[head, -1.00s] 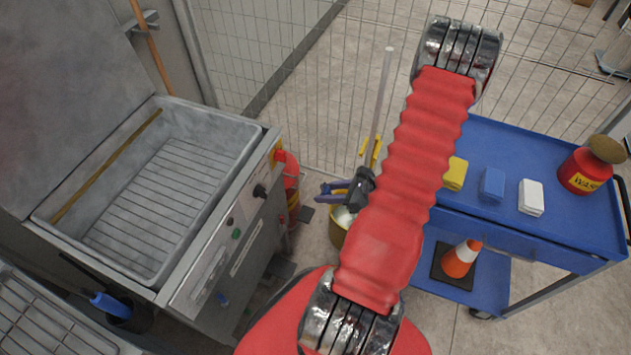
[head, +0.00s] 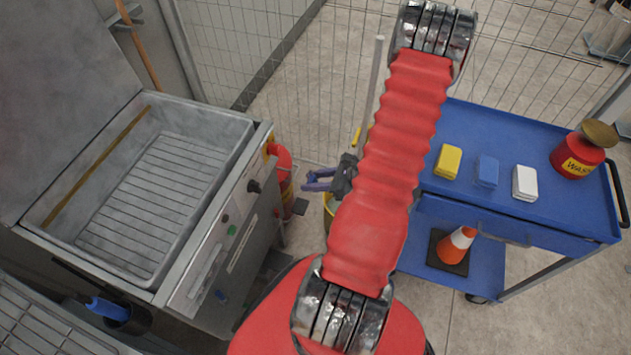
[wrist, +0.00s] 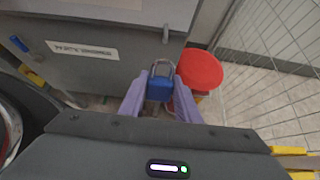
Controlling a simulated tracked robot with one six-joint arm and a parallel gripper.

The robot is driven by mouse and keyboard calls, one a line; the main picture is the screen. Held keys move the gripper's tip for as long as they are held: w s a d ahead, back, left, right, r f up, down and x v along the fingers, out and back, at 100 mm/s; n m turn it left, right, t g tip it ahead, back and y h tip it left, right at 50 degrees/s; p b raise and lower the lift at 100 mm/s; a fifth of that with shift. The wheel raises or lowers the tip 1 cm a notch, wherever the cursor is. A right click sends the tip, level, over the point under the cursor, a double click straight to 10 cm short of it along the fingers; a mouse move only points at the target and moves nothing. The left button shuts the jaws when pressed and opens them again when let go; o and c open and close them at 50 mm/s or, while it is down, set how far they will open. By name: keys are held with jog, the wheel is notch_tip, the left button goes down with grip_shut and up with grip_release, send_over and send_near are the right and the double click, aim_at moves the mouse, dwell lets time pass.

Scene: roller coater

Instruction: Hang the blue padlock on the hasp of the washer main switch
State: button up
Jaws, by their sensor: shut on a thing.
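The blue padlock (wrist: 160,88) is between the two purple fingers of my gripper (wrist: 161,98) in the wrist view, its grey shackle pointing up in the picture. My gripper also shows in the head view (head: 318,181), right of the washer's front panel and apart from it; the padlock is not clear there. The grey washer (head: 222,235) stands at left. A yellow and red fitting at the right end of its panel, seemingly the main switch (head: 269,144), shows in the head view. I cannot make out its hasp.
A mesh fence (head: 300,80) runs behind. At right, a blue cart (head: 520,222) carries yellow, blue and white blocks and a red waste can (head: 577,160). An orange cone (head: 456,246) is on its lower shelf.

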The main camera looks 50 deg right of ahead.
jog(key=w+a+f, duration=0.1)
jog(key=w+a, duration=0.2)
jog(key=w, duration=0.5)
jog(key=shift+w+f, duration=0.15)
jog(key=shift+f, duration=0.05)
dwell(1.2)
dwell(0.6)
jog(key=o, duration=1.1)
jog(key=shift+o, duration=0.2)
jog(key=v, duration=1.3)
jog(key=shift+s+r, duration=0.25)
jog(key=shift+d, duration=0.1)
